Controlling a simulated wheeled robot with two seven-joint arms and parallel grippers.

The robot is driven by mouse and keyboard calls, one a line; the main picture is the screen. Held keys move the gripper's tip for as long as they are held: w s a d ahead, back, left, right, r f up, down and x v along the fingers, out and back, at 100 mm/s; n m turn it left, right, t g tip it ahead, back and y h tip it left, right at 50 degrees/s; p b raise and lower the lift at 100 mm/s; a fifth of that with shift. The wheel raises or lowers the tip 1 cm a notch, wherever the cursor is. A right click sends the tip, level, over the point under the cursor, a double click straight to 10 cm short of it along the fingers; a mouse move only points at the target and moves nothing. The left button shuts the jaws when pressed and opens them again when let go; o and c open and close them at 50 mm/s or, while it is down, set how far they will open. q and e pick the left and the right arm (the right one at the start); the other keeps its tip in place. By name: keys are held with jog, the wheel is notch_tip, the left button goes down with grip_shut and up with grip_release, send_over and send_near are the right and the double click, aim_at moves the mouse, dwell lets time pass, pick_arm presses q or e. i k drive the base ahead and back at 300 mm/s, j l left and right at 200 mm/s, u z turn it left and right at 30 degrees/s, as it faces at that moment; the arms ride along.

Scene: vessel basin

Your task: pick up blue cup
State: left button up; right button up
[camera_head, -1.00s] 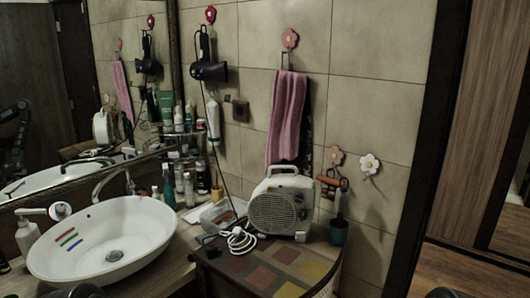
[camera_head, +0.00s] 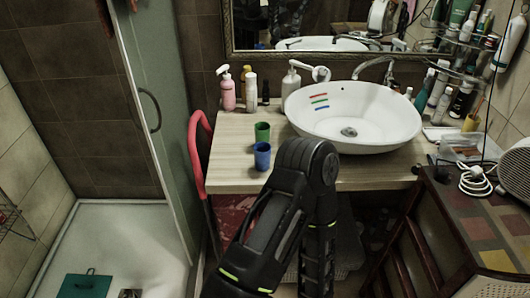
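The blue cup (camera_head: 262,156) stands upright on the light wooden counter (camera_head: 235,178), near its front edge and left of the basin. A green cup (camera_head: 262,132) stands just behind it. One black arm of mine rises in the lower middle, its upper joint right of the blue cup and apart from it. No gripper fingers can be made out in this view.
The white basin (camera_head: 353,120) fills the counter's right part. Pink (camera_head: 227,90) and white bottles stand behind the cups. A red chair-like frame (camera_head: 196,155) stands at the counter's left edge. A patterned cabinet (camera_head: 480,225) is at right, a shower tray (camera_head: 130,235) at left.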

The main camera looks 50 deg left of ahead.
aim_at(262, 150)
jog(key=u, duration=1.6)
